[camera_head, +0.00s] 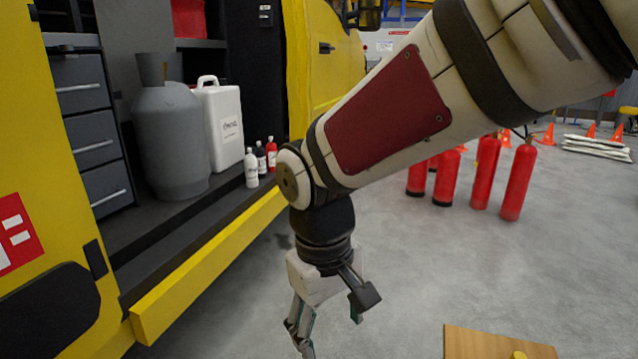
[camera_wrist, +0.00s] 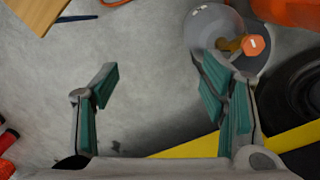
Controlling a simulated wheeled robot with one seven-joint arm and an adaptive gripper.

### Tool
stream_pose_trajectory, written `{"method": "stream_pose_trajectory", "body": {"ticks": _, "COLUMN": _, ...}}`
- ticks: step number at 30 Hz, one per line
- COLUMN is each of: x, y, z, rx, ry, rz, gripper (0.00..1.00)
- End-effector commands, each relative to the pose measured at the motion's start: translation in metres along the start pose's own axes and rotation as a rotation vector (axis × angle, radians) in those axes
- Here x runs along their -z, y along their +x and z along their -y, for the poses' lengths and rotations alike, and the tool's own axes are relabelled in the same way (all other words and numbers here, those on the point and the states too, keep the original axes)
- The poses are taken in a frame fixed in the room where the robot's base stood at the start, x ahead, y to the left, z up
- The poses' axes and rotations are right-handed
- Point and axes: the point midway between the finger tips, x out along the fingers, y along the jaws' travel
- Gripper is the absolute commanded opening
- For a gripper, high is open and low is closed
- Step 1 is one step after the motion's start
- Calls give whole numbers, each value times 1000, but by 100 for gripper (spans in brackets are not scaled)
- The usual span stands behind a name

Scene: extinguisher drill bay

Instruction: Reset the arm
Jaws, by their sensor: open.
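My gripper (camera_head: 329,335) hangs from my arm, pointing down over the grey floor beside the yellow vehicle in the head view. In the wrist view my gripper (camera_wrist: 160,80) has its two teal-padded fingers wide apart. Only bare floor shows between them, and nothing is held. My arm reaches in from the upper right and hides part of the background. In the wrist view a grey cylinder (camera_wrist: 205,30) with a brass valve and an orange cap (camera_wrist: 253,45) is partly behind the right finger. I cannot tell the distance between them.
The yellow vehicle's sill (camera_head: 205,265) runs along the left. Its bay holds a grey cylinder (camera_head: 172,140), a white jug (camera_head: 220,125) and small bottles (camera_head: 251,168). Several red extinguishers (camera_head: 517,180) stand at right. A wooden board (camera_head: 475,343) is at the bottom. Open floor (camera_head: 430,265) lies between.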

Motion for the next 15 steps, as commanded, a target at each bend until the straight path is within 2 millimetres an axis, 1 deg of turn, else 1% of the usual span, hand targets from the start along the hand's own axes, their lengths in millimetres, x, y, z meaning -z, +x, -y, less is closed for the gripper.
{"method": "stream_pose_trajectory", "body": {"ticks": 1, "x": -20, "y": -12, "z": -15, "rx": -7, "ry": 51, "rz": -3, "gripper": 66}}
{"method": "stream_pose_trajectory", "body": {"ticks": 2, "x": -32, "y": -17, "z": -22, "rx": -9, "ry": 79, "rz": -1, "gripper": 66}}
{"method": "stream_pose_trajectory", "body": {"ticks": 3, "x": -48, "y": -24, "z": -30, "rx": -12, "ry": 116, "rz": 1, "gripper": 66}}
{"method": "stream_pose_trajectory", "body": {"ticks": 5, "x": -72, "y": -32, "z": -41, "rx": -13, "ry": 171, "rz": 5, "gripper": 66}}
{"method": "stream_pose_trajectory", "body": {"ticks": 6, "x": -89, "y": -37, "z": -47, "rx": -12, "ry": 210, "rz": 8, "gripper": 66}}
{"method": "stream_pose_trajectory", "body": {"ticks": 8, "x": -114, "y": -43, "z": -53, "rx": -9, "ry": 265, "rz": 11, "gripper": 66}}
{"method": "stream_pose_trajectory", "body": {"ticks": 9, "x": -131, "y": -46, "z": -56, "rx": -5, "ry": 301, "rz": 12, "gripper": 66}}
{"method": "stream_pose_trajectory", "body": {"ticks": 10, "x": -143, "y": -48, "z": -58, "rx": -2, "ry": 329, "rz": 14, "gripper": 66}}
{"method": "stream_pose_trajectory", "body": {"ticks": 12, "x": -170, "y": -51, "z": -58, "rx": 8, "ry": 388, "rz": 14, "gripper": 66}}
{"method": "stream_pose_trajectory", "body": {"ticks": 15, "x": -202, "y": -53, "z": -56, "rx": 23, "ry": 459, "rz": 15, "gripper": 66}}
